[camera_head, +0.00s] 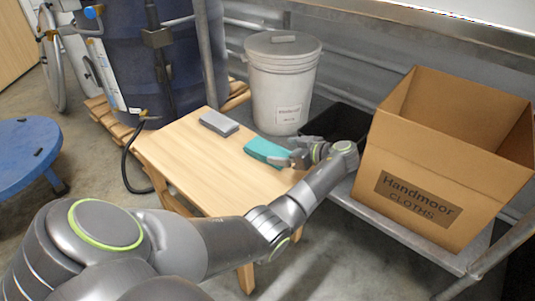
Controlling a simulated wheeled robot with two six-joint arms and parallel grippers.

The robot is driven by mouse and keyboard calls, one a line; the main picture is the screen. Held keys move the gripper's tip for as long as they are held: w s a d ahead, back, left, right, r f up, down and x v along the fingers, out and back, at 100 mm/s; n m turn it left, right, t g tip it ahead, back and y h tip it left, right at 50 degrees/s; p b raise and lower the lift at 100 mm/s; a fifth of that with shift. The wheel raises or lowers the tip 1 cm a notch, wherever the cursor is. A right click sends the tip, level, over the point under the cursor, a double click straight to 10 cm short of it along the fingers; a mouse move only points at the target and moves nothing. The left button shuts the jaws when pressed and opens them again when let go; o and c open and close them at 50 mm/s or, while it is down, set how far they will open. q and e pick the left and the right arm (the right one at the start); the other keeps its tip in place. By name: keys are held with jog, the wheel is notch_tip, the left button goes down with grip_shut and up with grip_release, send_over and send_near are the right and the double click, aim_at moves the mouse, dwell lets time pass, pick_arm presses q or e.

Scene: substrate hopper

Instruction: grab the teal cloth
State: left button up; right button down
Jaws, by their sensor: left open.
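The teal cloth (265,150) lies folded on the right part of the small wooden table (190,165). My left gripper (291,158) is open at the cloth's right end, with its fingers pointing left toward it. One finger overlaps the cloth's edge in the picture; I cannot tell whether it touches. My left arm reaches in from the lower left across the front of the table. My right gripper is not in view.
A grey folded cloth or block (219,123) lies on the table's back part. A cardboard box labelled "Handmoor CLOTHS" (400,215) stands on a metal shelf at right. A black bin (345,120) and a lidded white bucket (282,90) stand behind. A blue stool (25,150) is at left.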

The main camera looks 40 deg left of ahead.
aim_at(271, 149)
pick_arm(q)
jog(key=b+x, duration=0.1)
jog(key=x, duration=0.3)
jog(key=shift+s+d+f, duration=0.1)
jog(key=shift+s+f, duration=0.05)
jog(key=shift+f, duration=0.05)
jog(key=c, duration=1.1)
jog(key=shift+r, duration=0.2)
